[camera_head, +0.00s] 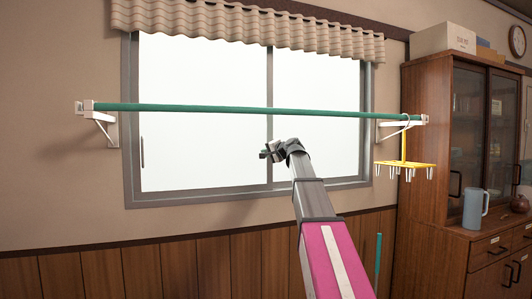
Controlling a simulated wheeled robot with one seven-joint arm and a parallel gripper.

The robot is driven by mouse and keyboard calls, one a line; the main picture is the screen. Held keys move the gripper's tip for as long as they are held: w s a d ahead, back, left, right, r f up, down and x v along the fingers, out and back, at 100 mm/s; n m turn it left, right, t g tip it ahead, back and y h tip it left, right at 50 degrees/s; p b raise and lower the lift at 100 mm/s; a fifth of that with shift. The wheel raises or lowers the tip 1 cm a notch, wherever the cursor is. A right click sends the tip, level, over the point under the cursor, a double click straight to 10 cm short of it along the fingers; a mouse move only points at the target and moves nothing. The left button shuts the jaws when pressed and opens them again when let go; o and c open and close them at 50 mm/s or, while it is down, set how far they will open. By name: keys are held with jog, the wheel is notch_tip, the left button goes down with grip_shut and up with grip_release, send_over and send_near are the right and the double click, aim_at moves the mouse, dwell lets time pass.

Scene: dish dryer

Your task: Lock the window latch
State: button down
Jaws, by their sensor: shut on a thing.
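The sliding window (205,145) has a grey frame and two bright panes that meet at an upright stile (269,90) in the middle. My gripper (266,153) is at this stile, a little above the middle of the window's lower half. It is shut at the place of the window latch. The latch itself is hidden or too small to make out, so I cannot tell which way its lever is turned. My arm reaches up to the window from the lower right.
A green pole (200,107) on white wall brackets (101,120) crosses in front of the window, above my gripper. A yellow hanger (405,164) hangs from its right end. A wooden cabinet (427,150) with a grey-blue jug (474,207) stands at right. A beige valance (240,22) hangs above.

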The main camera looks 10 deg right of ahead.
jog(key=n+h, duration=0.1)
jog(key=n, duration=0.1)
jog(key=d+f+n+h, duration=0.1)
jog(key=n, duration=0.1)
jog(key=d+f+n+g+h, duration=0.1)
jog(key=n+h, duration=0.1)
jog(key=n, duration=0.1)
jog(key=shift+w, duration=0.15)
jog(key=shift+w+d+n+h, duration=0.1)
jog(key=shift+d+n+h, duration=0.15)
jog(key=shift+n+h, duration=0.35)
jog(key=shift+d+n+h, duration=0.25)
jog(key=shift+n+h, duration=0.15)
jog(key=shift+n, duration=0.3)
jog(key=c, duration=1.2)
grip_release()
jog(key=shift+o, duration=0.2)
